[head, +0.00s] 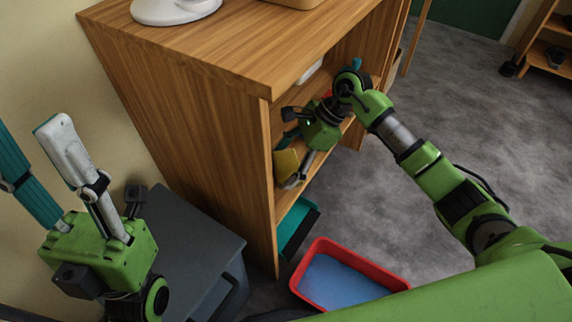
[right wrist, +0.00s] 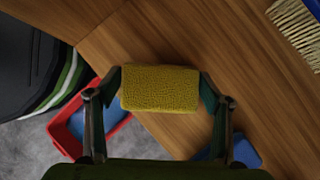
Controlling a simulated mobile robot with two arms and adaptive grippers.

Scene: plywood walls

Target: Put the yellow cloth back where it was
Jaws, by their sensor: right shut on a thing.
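The yellow cloth (right wrist: 160,88) looks like a thick, textured block in the right wrist view. My right gripper (head: 290,168) is shut on it, with one finger at each short end (right wrist: 160,95). In the head view the cloth (head: 286,163) shows partly, at the open front of the wooden shelf unit (head: 180,115). Behind it in the wrist view is a wooden board; I cannot tell whether the cloth touches it. My left gripper (head: 32,135) is at the left of the head view, fingers apart and empty.
A red tray with a blue inside (head: 405,282) is on the floor below the shelf unit. A dark grey bin (head: 200,235) stands beside the unit's side panel. A bristle brush (right wrist: 295,22) shows at the wrist view's top right. Grey floor on the right is mostly clear.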

